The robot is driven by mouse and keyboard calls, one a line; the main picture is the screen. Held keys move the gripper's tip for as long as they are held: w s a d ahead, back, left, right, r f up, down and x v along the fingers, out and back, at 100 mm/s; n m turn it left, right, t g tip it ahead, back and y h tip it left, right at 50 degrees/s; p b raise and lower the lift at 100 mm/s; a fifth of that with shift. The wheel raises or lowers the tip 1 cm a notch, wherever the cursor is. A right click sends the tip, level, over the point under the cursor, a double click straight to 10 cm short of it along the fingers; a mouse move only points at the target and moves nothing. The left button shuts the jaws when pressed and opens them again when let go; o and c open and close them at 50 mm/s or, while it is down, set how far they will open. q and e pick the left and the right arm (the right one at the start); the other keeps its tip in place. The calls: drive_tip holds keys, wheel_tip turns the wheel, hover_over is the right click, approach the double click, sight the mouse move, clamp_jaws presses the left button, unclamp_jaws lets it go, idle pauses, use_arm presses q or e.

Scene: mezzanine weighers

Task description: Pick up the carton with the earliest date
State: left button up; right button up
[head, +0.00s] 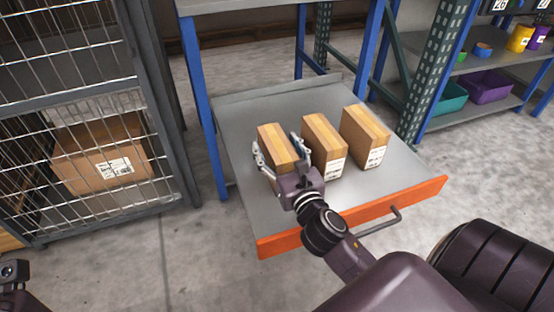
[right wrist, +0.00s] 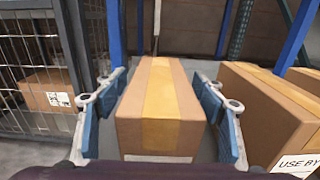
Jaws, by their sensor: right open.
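Three brown cartons stand upright in a row on a pulled-out grey drawer (head: 235,125) with an orange front. My right gripper (head: 278,150) is open over the left carton (head: 273,133), one finger on each side of it. In the right wrist view this carton (right wrist: 160,105) sits between the two blue finger pads, with gaps visible beside it. The middle carton (head: 324,142) and right carton (head: 366,134) carry white labels facing the drawer front. "USE BY" is readable on the middle carton (right wrist: 275,115); no dates are legible. The left carton's label is mostly hidden.
A wire cage (head: 85,100) with a larger labelled box (head: 100,160) stands at the left. Blue rack posts (head: 203,110) rise beside the drawer. Shelves with colored bins (head: 488,88) are at the right. The right finger sits in the narrow space between the left and middle cartons.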

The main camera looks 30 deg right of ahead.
drive_tip(key=c, duration=1.5)
drive_tip(key=shift+r, duration=0.1)
drive_tip(key=shift+c, duration=0.9)
